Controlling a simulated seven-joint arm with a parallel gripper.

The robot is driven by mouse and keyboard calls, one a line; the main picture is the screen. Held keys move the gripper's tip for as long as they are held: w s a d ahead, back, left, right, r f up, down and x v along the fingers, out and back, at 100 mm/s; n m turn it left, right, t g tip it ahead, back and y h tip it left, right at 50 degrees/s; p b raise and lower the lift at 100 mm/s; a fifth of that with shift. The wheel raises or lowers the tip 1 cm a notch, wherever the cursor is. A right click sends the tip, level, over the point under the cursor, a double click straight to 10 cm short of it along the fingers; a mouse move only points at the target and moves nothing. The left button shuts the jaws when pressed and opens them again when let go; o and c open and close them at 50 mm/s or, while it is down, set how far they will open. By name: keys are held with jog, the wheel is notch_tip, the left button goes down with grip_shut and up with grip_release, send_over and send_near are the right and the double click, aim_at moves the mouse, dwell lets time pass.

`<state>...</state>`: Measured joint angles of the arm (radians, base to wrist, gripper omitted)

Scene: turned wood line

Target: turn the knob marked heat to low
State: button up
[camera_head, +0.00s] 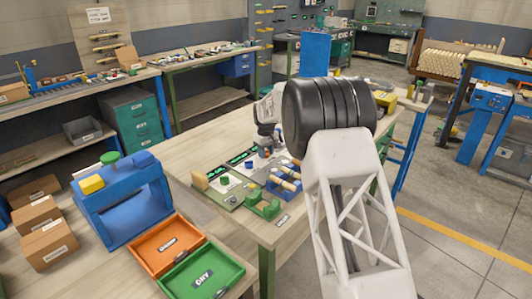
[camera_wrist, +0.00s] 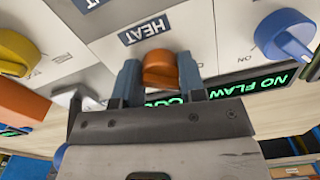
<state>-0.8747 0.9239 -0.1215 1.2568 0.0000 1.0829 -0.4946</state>
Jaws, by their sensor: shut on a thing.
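In the wrist view an orange knob (camera_wrist: 160,68) stands on a pale panel (camera_wrist: 185,35), just beside a blue label reading HEAT (camera_wrist: 143,30). The two blue-grey fingers of my gripper (camera_wrist: 160,82) are shut on its sides. The knob's pointer and any setting marks around it are hidden by the gripper.
A blue knob (camera_wrist: 284,36) with an ON mark is right of my gripper, and a yellow knob (camera_wrist: 18,52) is left. A green-lit display (camera_wrist: 250,85) is partly hidden. In the head view, orange (camera_head: 168,249) and green DRY (camera_head: 203,274) trays stand front left.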

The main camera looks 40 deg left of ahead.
jog(key=m, duration=1)
jog(key=shift+a+r, duration=0.1)
dwell(0.4)
jog(key=o, duration=0.9)
jog(key=shift+r, duration=0.1)
jog(key=shift+r, duration=3.75)
